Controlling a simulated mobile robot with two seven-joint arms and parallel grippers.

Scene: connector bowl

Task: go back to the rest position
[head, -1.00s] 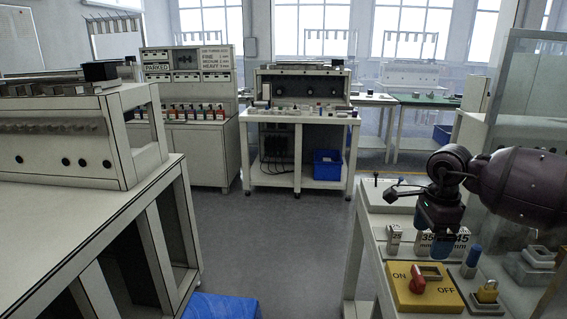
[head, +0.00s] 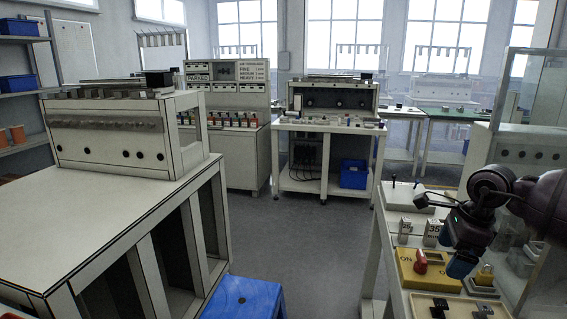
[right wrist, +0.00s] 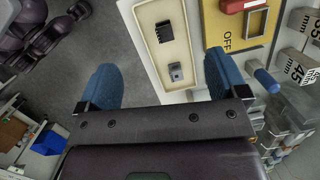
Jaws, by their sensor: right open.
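My right gripper (head: 463,262) hangs above the right-hand workbench (head: 372,262), with blue fingertips. In the right wrist view its two fingers (right wrist: 163,82) are wide apart with nothing between them. A shallow tray (right wrist: 150,12) lies below the fingers, holding a black connector piece (right wrist: 172,38) and a small grey piece (right wrist: 175,72). My left gripper shows in neither view.
A yellow ON/OFF switch box (head: 425,272) with a red handle and several marked blocks (head: 432,232) stand close by the right gripper. A clear panel (head: 528,90) rises at right. A blue stool (head: 243,298) stands by the left bench (head: 100,215). Open floor lies between benches.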

